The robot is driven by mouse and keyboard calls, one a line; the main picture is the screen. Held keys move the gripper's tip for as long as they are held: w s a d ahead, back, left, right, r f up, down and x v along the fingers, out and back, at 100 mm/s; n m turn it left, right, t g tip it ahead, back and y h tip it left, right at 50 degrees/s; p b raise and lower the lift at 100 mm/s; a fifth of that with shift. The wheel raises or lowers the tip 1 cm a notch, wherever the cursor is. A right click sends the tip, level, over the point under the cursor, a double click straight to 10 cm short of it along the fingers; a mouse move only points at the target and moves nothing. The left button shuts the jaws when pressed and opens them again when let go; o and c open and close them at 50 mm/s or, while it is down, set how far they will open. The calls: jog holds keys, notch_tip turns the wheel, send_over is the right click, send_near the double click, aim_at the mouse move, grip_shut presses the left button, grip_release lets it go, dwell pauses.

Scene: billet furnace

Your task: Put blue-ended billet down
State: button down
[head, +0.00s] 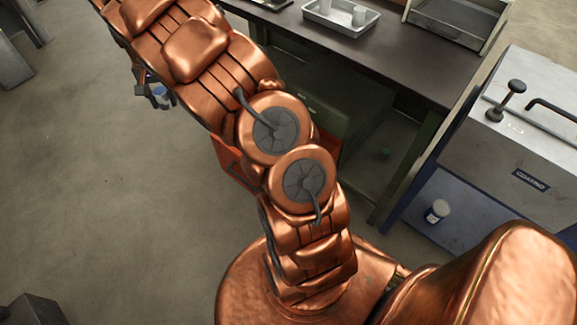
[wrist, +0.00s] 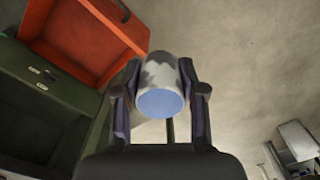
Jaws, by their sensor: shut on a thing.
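The blue-ended billet (wrist: 163,85) is a grey, mottled cylinder with a flat light-blue end facing the wrist camera. My gripper (wrist: 161,90) is shut on it, with one dark finger on each side. In the head view, a small part of the billet's blue end (head: 160,91) shows beyond my arm at the upper left, above the floor. My arm hides most of the gripper there.
A metal tray (head: 322,22) with two pale cylinders stands on the dark workbench (head: 400,62). An orange-red open box (wrist: 62,22) is beside the green cabinet (wrist: 40,110). A grey and blue machine (head: 520,130) stands at right. Floor at left is mostly clear.

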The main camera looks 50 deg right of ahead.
jog(key=s+d+f+m+b, duration=0.4)
jog(key=d+f+m+b, duration=0.55)
jog(key=f, duration=0.45)
jog(key=s+d+f+m+b, duration=0.5)
jog(key=d+f+m+b, duration=0.5)
jog(key=f, duration=0.5)
jog(key=s+d+f+m+b, duration=0.4)
jog(key=d+f+m+b, duration=0.6)
jog(key=f, duration=0.4)
jog(key=shift+n, duration=0.75)
jog(key=shift+w+d+f+b, duration=0.1)
jog(key=shift+d+f+b, duration=0.2)
jog(key=shift+f, duration=1.3)
jog(key=shift+s+d+f+b, duration=0.1)
jog(key=shift+f+b, duration=0.35)
jog(key=shift+f, duration=1.2)
jog(key=shift+w+d+f+b, duration=0.1)
jog(key=shift+d+f+b, duration=0.2)
jog(key=shift+f, duration=1.3)
jog(key=shift+a+f, duration=0.2)
jog(key=shift+f, duration=0.45)
jog(key=c, duration=0.7)
grip_release()
jog(key=shift+o, duration=0.2)
